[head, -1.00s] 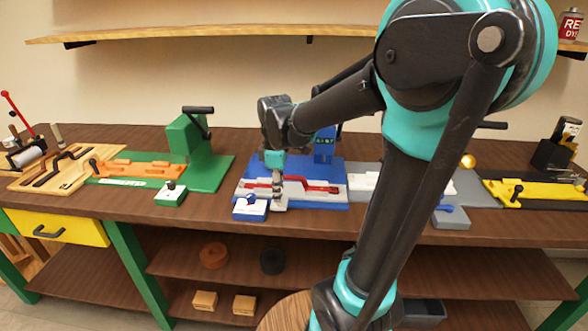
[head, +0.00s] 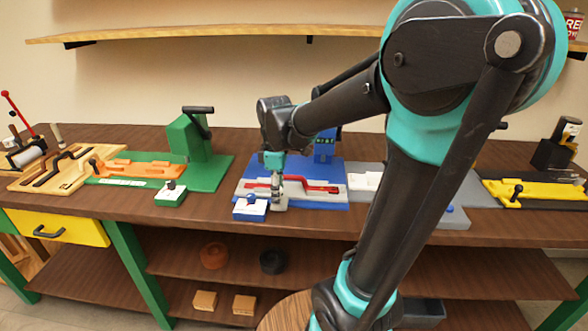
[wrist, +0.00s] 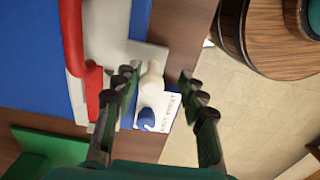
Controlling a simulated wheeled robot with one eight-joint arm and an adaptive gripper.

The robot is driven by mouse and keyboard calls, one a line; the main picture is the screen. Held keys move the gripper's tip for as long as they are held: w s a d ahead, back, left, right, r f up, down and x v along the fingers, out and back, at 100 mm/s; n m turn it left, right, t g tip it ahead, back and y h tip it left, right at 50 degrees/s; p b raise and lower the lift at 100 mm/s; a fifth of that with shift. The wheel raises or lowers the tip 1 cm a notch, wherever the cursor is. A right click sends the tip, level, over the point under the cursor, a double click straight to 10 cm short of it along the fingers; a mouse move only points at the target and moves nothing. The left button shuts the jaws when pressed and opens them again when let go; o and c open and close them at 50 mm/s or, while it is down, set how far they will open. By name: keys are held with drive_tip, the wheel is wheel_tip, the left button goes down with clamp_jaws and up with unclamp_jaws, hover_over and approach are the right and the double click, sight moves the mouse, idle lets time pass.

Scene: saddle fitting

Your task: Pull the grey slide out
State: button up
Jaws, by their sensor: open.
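The blue fixture (head: 334,168) stands on the bench in the head view, with a red bar (head: 318,186) lying along its pale grey bed. A pale grey slide (wrist: 138,53) shows at the fixture's near edge in the wrist view, with a cream knob (wrist: 152,78) standing on it. My gripper (wrist: 157,78) is open, one finger on each side of the knob. Gaps show between the knob and the fingers in this view. In the head view my gripper (head: 279,203) is low at the front of the fixture and hides most of the slide's end.
A small white-topped block with a blue knob (wrist: 147,118) sits close beside the slide. A green fixture (head: 205,165) stands to the left, a yellow one (head: 535,192) far right. The bench's front edge is close. A round wooden top (wrist: 270,38) is below.

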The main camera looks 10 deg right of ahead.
drive_tip(key=shift+w+r, duration=0.1)
drive_tip(key=shift+r, duration=2.95)
